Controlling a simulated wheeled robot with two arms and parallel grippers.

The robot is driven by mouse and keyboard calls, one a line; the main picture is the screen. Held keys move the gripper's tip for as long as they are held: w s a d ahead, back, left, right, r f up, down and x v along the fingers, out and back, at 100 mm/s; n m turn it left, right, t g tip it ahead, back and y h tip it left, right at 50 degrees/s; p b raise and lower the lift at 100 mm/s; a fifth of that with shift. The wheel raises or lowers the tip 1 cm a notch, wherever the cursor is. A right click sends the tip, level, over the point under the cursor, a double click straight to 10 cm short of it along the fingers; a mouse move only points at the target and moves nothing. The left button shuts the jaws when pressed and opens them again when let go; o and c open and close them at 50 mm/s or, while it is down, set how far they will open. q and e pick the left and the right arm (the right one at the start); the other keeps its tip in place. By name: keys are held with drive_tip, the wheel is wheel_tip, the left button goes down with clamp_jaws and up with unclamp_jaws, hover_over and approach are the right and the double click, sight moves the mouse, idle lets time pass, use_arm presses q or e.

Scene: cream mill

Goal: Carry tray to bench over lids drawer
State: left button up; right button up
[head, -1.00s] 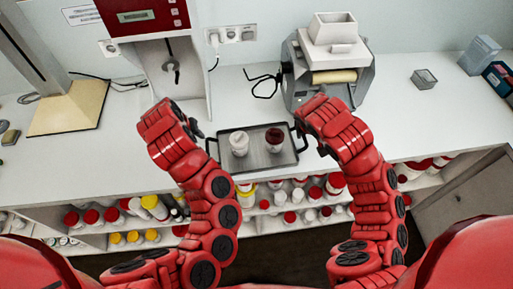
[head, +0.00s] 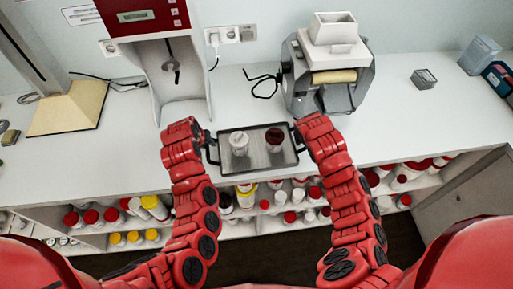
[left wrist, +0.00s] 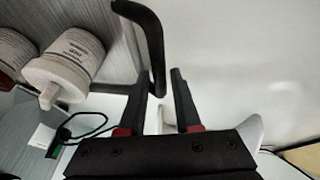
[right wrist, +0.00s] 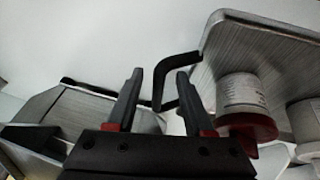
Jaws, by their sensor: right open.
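The dark-rimmed grey tray (head: 258,164) lies on the white bench with a white-lidded jar (head: 239,143) and a dark-red-lidded jar (head: 274,139) standing on it. Both jars also show in the wrist views, the white-lidded one (left wrist: 70,60) on the left and the red-lidded one (right wrist: 243,105) on the right. My left gripper (left wrist: 162,72) is open, with the tray's black left handle (left wrist: 153,40) close at its fingertips. My right gripper (right wrist: 160,72) is open, with the black right handle (right wrist: 160,82) between or just beyond its fingers. I cannot tell whether either touches.
A red and white machine (head: 165,60) stands behind left, and a grey mill with a white hopper (head: 325,75) behind right. Shelves under the bench hold several lidded jars (head: 150,205). The bench to the right (head: 400,125) is mostly clear.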

use_arm(q)
drive_tip(key=shift+w+f, duration=0.1)
drive_tip(key=shift+f, duration=0.1)
use_arm(e)
drive_tip(key=shift+f, duration=0.2)
use_arm(q)
clamp_jaws()
use_arm(e)
drive_tip(key=c, duration=0.6)
clamp_jaws()
use_arm(q)
drive_tip(key=shift+r, duration=0.1)
